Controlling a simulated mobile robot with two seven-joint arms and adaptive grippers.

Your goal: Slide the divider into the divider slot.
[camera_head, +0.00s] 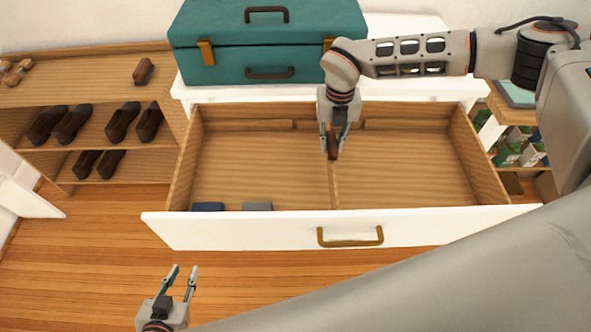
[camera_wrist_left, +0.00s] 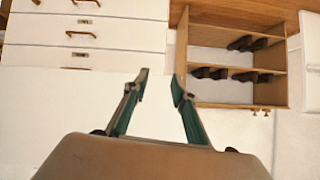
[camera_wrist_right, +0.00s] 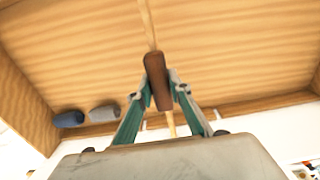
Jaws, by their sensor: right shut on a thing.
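My right gripper (camera_head: 333,150) is shut on a dark brown piece (camera_wrist_right: 157,80), which lies lengthwise between its fingers over the middle of the open drawer (camera_head: 190,230). In the right wrist view, a thin pale wood strip (camera_wrist_right: 148,22) runs along the drawer floor in line with the brown piece. The strip also shows in the head view (camera_head: 335,188), running toward the drawer front. I cannot tell whether this strip is the slot or the divider, or whether the brown piece touches it. My left gripper (camera_head: 181,280) is open and empty, in front of the drawer.
A blue roll (camera_head: 208,207) and a grey roll (camera_head: 257,206) lie at the drawer's front left. A teal case (camera_head: 225,60) stands on top behind. A shoe shelf (camera_head: 85,95) is at left. The drawer's right half is clear.

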